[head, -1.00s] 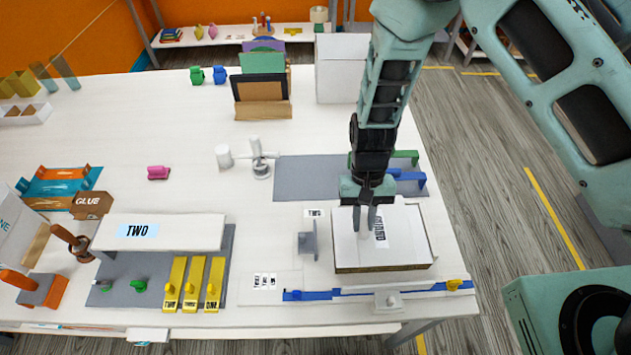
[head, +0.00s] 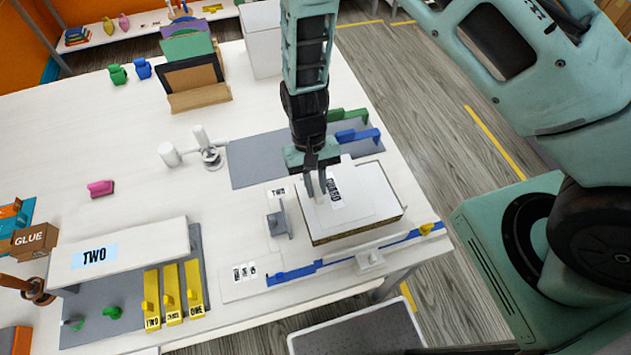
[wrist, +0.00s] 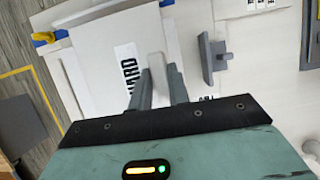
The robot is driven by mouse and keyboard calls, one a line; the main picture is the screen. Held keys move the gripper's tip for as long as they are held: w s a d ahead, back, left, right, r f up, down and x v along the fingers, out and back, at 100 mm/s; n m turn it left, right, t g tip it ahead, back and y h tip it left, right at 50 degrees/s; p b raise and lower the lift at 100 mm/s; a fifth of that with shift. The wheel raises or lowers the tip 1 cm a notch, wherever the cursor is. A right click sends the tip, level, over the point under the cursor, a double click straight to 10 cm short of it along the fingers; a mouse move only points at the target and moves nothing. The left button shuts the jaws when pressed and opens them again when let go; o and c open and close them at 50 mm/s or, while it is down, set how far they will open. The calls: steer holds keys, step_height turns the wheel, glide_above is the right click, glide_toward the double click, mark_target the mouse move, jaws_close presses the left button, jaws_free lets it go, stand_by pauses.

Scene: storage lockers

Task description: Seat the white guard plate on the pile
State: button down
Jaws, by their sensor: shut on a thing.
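The white guard plate (head: 350,205) carries a GUARD label and a raised pale grip. It lies over the pile (head: 358,231), whose brownish lower edge shows at the front. In the wrist view the plate (wrist: 105,62) is turned slightly relative to the white layer beneath it (wrist: 76,75). My gripper (head: 322,190) points down over the plate's left part, shut on its grip. The fingers also show around the grip in the wrist view (wrist: 157,88). I cannot tell whether the plate touches the pile or hovers just above it.
A grey upright bracket (head: 279,220) stands close left of the pile. A blue strip (head: 335,262) with a yellow knob (head: 426,229) and a white block (head: 369,260) runs along the front. Blue and green handles (head: 357,135) sit behind on a grey mat (head: 255,162).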

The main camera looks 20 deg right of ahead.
steer(key=shift+f+b, duration=1.85)
steer(key=shift+f, duration=0.85)
steer(key=c, duration=1.3)
jaws_free()
steer(key=shift+o, duration=0.2)
steer(key=b+v, duration=0.5)
steer(key=v, duration=1.2)
steer(key=shift+r, duration=0.2)
steer(key=s+d+r+n+t+b, duration=0.1)
steer(key=s+n+t+b, duration=0.1)
steer(key=s, duration=0.8)
steer(key=s+d+r+n+t+b, duration=0.1)
steer(key=s+n+b, duration=0.3)
steer(key=s, duration=0.6)
steer(key=shift+s+r+n+t+y, duration=0.2)
steer(key=shift+r+n+t+y, duration=0.15)
steer(key=shift+n+t, duration=0.5)
